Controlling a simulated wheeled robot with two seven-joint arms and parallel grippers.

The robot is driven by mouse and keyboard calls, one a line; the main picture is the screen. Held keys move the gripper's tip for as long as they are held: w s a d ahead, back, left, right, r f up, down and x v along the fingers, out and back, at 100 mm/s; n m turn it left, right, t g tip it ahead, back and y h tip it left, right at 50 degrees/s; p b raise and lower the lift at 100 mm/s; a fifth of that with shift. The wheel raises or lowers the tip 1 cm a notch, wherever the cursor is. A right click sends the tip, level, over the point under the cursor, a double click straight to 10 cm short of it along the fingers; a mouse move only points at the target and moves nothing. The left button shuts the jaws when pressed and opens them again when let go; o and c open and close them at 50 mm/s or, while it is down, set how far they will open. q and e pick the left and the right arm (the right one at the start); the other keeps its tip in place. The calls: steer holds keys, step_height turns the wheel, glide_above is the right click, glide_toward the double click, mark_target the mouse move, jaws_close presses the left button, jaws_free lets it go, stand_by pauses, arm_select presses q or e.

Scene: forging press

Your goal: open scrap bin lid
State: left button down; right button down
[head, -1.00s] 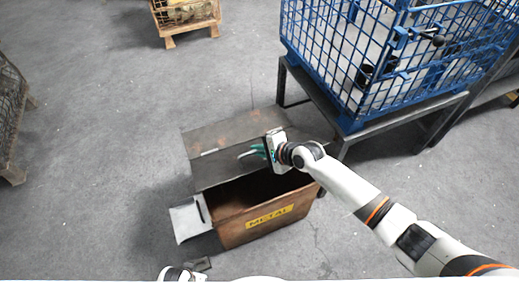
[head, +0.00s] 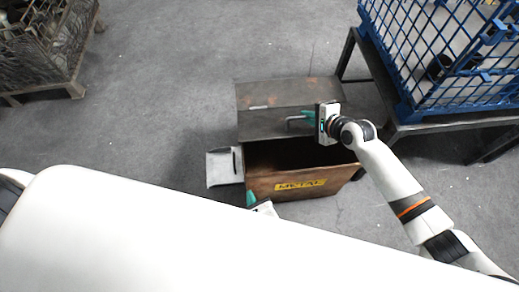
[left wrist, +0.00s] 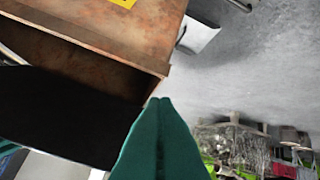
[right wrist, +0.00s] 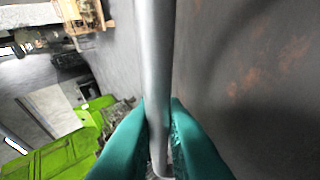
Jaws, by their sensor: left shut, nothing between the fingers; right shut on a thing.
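The rusty metal scrap bin (head: 262,185) with its yellow METAL label stands on the floor, its dark inside showing. Its grey lid (head: 280,95) is raised at the back, off the front opening. My right gripper (head: 310,119) is at the lid's handle; in the right wrist view its teal fingers (right wrist: 158,110) are shut around the handle's metal bar (right wrist: 154,50). My left gripper (head: 251,199) is at the bin's front left corner, mostly hidden by my own arm. In the left wrist view its fingers (left wrist: 160,104) are shut and empty, close to the bin's rim (left wrist: 165,72).
A blue mesh crate (head: 405,100) on a dark stand (head: 385,85) is close on the right. A light grey plate-like part (head: 222,168) juts out at the bin's left. A mesh crate (head: 45,45) stands at far left. Floor between is clear.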

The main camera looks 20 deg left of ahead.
arm_select(q)
steer(key=w+d+r+m+t, duration=0.1)
steer(key=d+r+m+t, duration=0.2)
steer(key=r+m, duration=0.3)
arm_select(e)
steer(key=shift+d, duration=0.1)
arm_select(q)
steer(key=w+a+n, duration=0.1)
steer(key=w+a, duration=0.3)
steer(key=w, duration=0.6)
steer(key=shift+w+r, duration=0.25)
steer(key=shift+w, duration=0.1)
